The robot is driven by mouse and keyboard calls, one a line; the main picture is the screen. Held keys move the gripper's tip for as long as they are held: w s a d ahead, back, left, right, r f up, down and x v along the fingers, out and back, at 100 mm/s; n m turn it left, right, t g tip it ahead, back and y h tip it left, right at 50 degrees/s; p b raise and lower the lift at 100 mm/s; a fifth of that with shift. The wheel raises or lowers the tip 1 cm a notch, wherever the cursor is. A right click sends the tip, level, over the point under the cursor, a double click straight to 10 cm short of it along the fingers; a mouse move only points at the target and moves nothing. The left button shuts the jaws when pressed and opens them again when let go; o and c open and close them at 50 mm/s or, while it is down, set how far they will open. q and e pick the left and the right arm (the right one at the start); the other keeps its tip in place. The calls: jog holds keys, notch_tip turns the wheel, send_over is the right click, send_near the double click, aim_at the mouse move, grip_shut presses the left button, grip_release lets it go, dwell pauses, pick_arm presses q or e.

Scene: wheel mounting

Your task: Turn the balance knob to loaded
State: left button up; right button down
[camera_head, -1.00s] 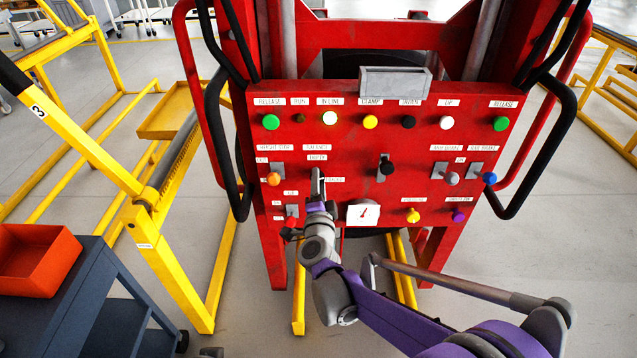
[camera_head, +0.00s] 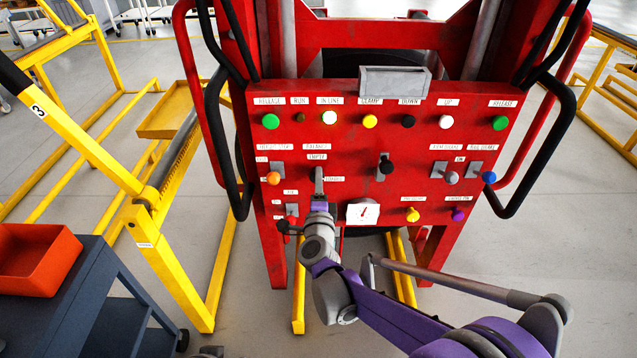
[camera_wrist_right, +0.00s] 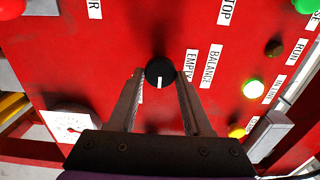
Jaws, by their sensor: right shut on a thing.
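The balance knob (camera_wrist_right: 159,72) is round and black with a white pointer line, on the red panel (camera_head: 345,150). In the right wrist view the pointer line points down, away from the EMPTY label (camera_wrist_right: 191,65) and the BALANCE label (camera_wrist_right: 211,66). My right gripper (camera_head: 318,172) reaches the panel below the EMPTY label and hides the knob in the head view. In the right wrist view its two fingers (camera_wrist_right: 160,80) are on either side of the knob, shut on it. A white label (camera_head: 334,179) sits right of the gripper; its text is too small to read. My left gripper is not in view.
A row of coloured buttons lies above, with a black lever (camera_head: 386,166) to the right. A white gauge (camera_head: 363,214) is just below right of the gripper. A yellow frame (camera_head: 170,255) and an orange bin (camera_head: 35,262) stand to the left.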

jog(key=shift+c, duration=1.7)
grip_release()
jog(key=s, duration=1.1)
